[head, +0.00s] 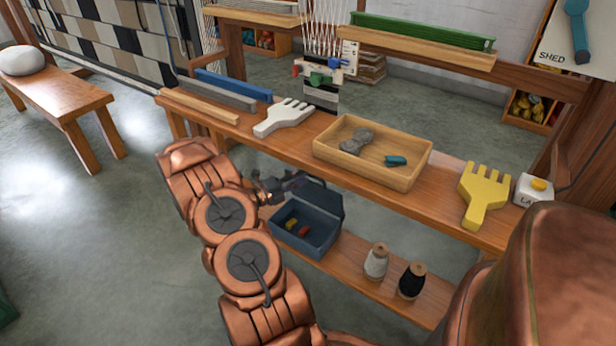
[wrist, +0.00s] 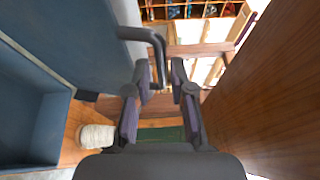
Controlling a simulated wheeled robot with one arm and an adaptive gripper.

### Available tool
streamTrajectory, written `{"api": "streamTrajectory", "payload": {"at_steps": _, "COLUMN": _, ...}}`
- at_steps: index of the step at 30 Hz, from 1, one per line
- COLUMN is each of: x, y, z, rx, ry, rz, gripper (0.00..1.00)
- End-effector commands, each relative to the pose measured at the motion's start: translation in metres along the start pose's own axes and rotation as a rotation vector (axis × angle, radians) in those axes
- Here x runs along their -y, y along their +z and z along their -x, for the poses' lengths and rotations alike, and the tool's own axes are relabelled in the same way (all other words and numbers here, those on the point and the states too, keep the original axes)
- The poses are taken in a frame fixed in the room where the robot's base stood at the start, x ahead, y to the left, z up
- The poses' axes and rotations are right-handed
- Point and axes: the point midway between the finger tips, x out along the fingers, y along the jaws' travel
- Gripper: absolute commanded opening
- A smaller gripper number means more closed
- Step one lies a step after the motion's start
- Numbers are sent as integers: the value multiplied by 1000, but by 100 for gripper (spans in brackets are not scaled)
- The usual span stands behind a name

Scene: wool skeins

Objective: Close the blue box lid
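The blue box (head: 300,238) stands on the lower shelf with its lid (head: 318,197) raised. Small red and yellow items lie inside it. In the wrist view the lid (wrist: 85,45) fills the upper left, and the box's open interior (wrist: 28,115) is at lower left. A dark bent handle (wrist: 152,38) sticks out from the lid. My gripper (wrist: 161,80) is open, with its two fingers apart and the handle's end appearing between the fingertips; contact cannot be told.
The wooden tabletop (head: 290,143) lies close above my gripper; a wooden surface (wrist: 265,90) fills the wrist view's right side. A white spool (head: 376,262) and a black spool (head: 412,281) stand on the lower shelf (head: 345,279) right of the box. A wooden tray (head: 372,178) sits on top.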

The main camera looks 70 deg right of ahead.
Motion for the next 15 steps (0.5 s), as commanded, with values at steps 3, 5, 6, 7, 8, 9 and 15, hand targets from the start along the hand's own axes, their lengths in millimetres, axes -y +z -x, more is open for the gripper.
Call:
{"api": "streamTrajectory", "payload": {"at_steps": 3, "x": -2, "y": -1, "z": -16, "rx": -3, "ry": 0, "rz": -1, "gripper": 23}}
{"api": "streamTrajectory", "payload": {"at_steps": 5, "x": -1, "y": 0, "z": -21, "rx": -1, "ry": 0, "rz": 0, "gripper": 23}}
{"api": "streamTrajectory", "payload": {"at_steps": 6, "x": -1, "y": 0, "z": -24, "rx": 0, "ry": 0, "rz": 0, "gripper": 23}}
{"api": "streamTrajectory", "payload": {"at_steps": 7, "x": -1, "y": 0, "z": -26, "rx": 0, "ry": 0, "rz": 0, "gripper": 23}}
{"api": "streamTrajectory", "payload": {"at_steps": 8, "x": -1, "y": 0, "z": -27, "rx": -1, "ry": 0, "rz": 0, "gripper": 23}}
{"api": "streamTrajectory", "payload": {"at_steps": 9, "x": 0, "y": 0, "z": -29, "rx": -1, "ry": 0, "rz": 0, "gripper": 23}}
{"api": "streamTrajectory", "payload": {"at_steps": 15, "x": 0, "y": 0, "z": -31, "rx": 1, "ry": 0, "rz": 0, "gripper": 23}}
